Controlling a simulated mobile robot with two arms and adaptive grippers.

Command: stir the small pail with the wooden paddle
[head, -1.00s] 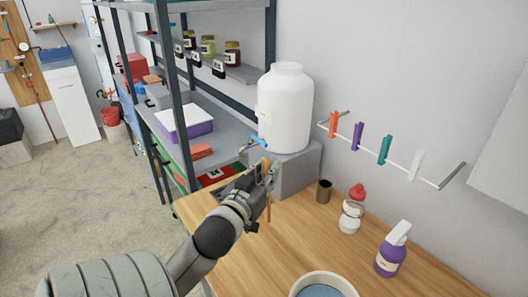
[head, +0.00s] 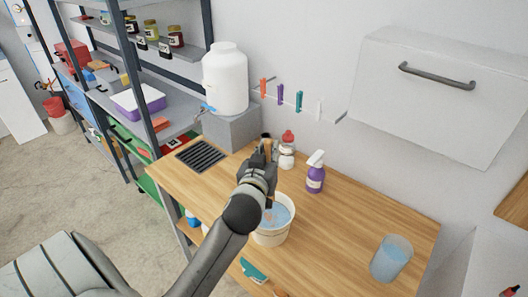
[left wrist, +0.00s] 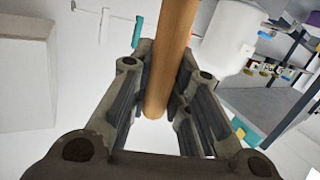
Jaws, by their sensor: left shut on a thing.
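The small pail (head: 271,239), white with pale blue liquid, stands on the wooden bench in the head view. My left gripper (head: 264,152) is above the pail's far side in the picture. It is shut on the wooden paddle, whose round brown handle (left wrist: 171,55) runs between the fingers in the left wrist view. In the head view the gripper and wrist hide most of the paddle. A small orange-brown bit shows at the liquid; I cannot tell whether it is the paddle's lower end. My right gripper is not in view.
On the bench (head: 340,218) stand a purple spray bottle (head: 315,178), a red-topped jar (head: 287,155) and a clear bluish cup (head: 390,259). A drain grate (head: 201,155) and white water tank (head: 226,80) are at the left. Bare bench lies right of the pail.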

